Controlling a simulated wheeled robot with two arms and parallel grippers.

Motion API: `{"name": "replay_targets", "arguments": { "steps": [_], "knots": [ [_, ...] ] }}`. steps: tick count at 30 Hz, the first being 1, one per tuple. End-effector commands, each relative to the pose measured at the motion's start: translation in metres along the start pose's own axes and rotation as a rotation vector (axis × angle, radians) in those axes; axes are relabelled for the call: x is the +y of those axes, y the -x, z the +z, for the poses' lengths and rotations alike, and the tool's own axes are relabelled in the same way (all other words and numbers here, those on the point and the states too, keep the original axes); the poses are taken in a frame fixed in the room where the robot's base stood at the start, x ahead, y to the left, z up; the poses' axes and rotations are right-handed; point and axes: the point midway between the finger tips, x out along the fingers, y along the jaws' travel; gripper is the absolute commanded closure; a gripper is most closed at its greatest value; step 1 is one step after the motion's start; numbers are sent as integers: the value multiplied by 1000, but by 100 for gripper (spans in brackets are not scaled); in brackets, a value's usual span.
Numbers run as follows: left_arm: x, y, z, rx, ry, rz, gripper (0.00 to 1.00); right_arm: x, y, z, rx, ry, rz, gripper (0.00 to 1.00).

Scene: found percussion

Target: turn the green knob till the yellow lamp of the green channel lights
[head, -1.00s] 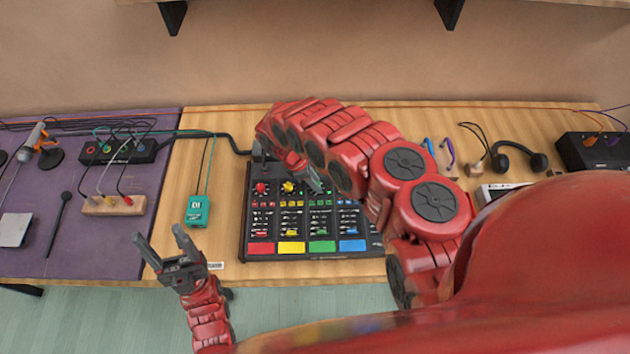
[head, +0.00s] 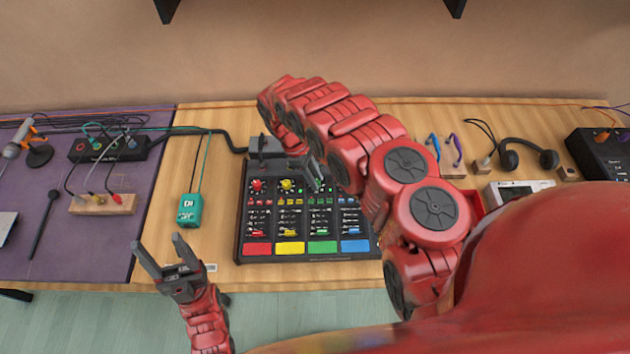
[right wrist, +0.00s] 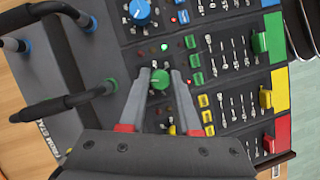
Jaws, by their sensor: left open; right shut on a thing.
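The mixer (head: 250,215) lies on the wooden table with red, yellow, green and blue channels. In the right wrist view the green knob (right wrist: 159,80) sits between the two fingertips of my right gripper (right wrist: 160,76), which is shut on it. My right gripper (head: 314,177) also shows over the top of the green channel in the head view, covering most of the knob there. My left gripper (head: 160,249) is open and empty near the table's front edge.
A teal box (head: 190,210) stands left of the mixer. The purple mat (head: 100,240) holds a microphone (head: 14,148) and cabled boxes. A headset (head: 530,155) lies at right. In the wrist view black handles (right wrist: 60,100) rise close beside my right gripper.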

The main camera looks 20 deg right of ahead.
Motion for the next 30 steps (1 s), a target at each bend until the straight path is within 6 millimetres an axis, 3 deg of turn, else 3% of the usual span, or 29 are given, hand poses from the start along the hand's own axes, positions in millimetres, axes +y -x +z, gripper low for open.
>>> {"name": "replay_targets", "arguments": {
  "steps": [17, 18, 23, 30],
  "knots": [
    [0, 6, 1, 0, 0, 0, 39, 0, 0, 0, 2, -44, -19, 100],
    [0, 6, 1, 0, 0, 0, 39, 0, 0, 0, 2, -44, -19, 67],
    [0, 6, 1, 0, 0, 0, 39, 0, 0, 0, 2, -44, -18, 39],
    [0, 6, 1, 0, 0, 0, 39, 0, 0, 0, 2, -44, -18, 39]
  ]
}}
